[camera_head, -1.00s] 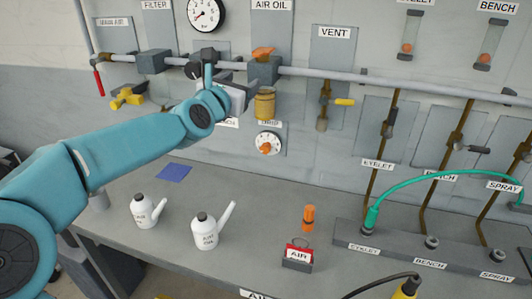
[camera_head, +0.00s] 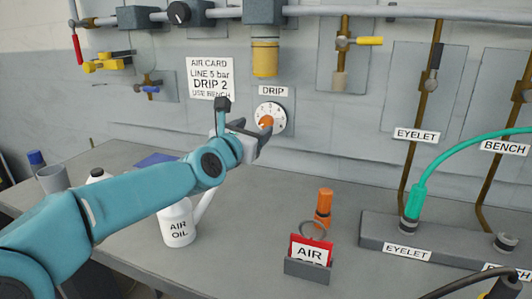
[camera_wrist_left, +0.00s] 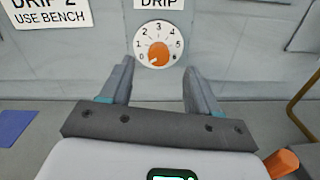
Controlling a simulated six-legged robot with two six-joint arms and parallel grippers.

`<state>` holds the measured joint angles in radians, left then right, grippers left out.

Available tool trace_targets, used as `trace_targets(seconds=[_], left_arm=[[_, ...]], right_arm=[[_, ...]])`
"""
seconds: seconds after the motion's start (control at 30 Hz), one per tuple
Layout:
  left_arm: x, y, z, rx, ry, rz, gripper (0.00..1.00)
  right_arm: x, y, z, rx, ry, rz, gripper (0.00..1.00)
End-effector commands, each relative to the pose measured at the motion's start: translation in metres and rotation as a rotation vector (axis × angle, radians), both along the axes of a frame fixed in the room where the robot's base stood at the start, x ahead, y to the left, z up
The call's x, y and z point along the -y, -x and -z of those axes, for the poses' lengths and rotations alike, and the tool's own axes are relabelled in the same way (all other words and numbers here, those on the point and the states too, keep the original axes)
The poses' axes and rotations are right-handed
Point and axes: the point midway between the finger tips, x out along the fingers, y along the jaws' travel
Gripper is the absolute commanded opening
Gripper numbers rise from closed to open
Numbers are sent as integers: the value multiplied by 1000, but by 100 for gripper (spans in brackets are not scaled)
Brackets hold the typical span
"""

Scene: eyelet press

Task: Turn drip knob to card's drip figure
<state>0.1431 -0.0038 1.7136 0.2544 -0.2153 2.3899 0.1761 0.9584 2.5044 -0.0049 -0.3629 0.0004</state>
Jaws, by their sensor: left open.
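The drip dial (camera_head: 280,113) is a white numbered disc under the DRIP label on the wall, with an orange drip knob (camera_head: 266,122) at its centre. In the left wrist view the knob (camera_wrist_left: 158,54) points to the lower left of the dial, near its low end. The air card (camera_head: 210,78) hangs left of the dial and reads LINE 5 bar, DRIP 2, USE BENCH. My left gripper (camera_head: 256,140) is open and empty, close in front of the dial. In the left wrist view its fingers flank the dial's lower part, with the knob between them and apparently untouched.
An amber bowl (camera_head: 265,57) hangs above the dial. A white AIR OIL can (camera_head: 178,225), an orange cylinder (camera_head: 323,205) and a red AIR tag (camera_head: 310,251) in a grey holder stand on the bench. A green hose (camera_head: 440,165) runs at the right.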

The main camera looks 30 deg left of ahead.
Motion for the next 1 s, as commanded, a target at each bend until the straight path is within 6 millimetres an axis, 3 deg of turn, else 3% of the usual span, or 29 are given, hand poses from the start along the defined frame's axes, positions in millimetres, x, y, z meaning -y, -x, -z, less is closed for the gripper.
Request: trace_targets(seconds=[0.03, 0.17, 0.6, 0.93, 0.97, 1.0], left_arm=[[0, 1, 11, 3, -1, -1, 61], [-1, -3, 12, 2, 0, -1, 61], [-15, -69, 10, 1, -1, -1, 61], [-17, -76, 11, 1, 0, -1, 61], [-17, -76, 11, 1, 0, -1, 58], [-17, -76, 11, 1, 0, -1, 45]], right_arm=[[0, 0, 13, 0, 0, 0, 47], [0, 0, 12, 1, 0, 0, 47], [0, 0, -6, 1, 0, 0, 47], [0, 0, -6, 1, 0, 0, 47], [0, 0, -6, 1, 0, 0, 47], [0, 0, -6, 1, 0, 0, 47]])
